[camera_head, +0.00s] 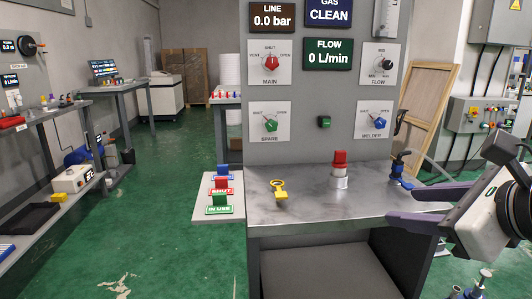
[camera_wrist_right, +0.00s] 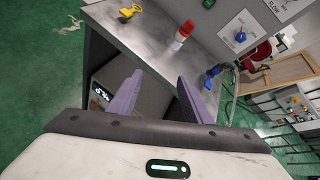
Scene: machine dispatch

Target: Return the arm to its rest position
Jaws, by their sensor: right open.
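My right gripper (camera_head: 401,204) is at the right of the head view, over the front right edge of the metal bench (camera_head: 305,207). Its two purple fingers are spread apart with nothing between them. In the right wrist view the open fingers (camera_wrist_right: 160,77) point towards the bench, and its top and front edge show beyond them. My left gripper and left arm are not in view.
On the bench are a yellow key-like piece (camera_head: 279,189), a red-topped white cylinder (camera_head: 340,172) and a blue-black fitting (camera_head: 400,165). The grey gas panel (camera_head: 310,125) rises behind. Several coloured tags stand on a side shelf (camera_head: 232,187).

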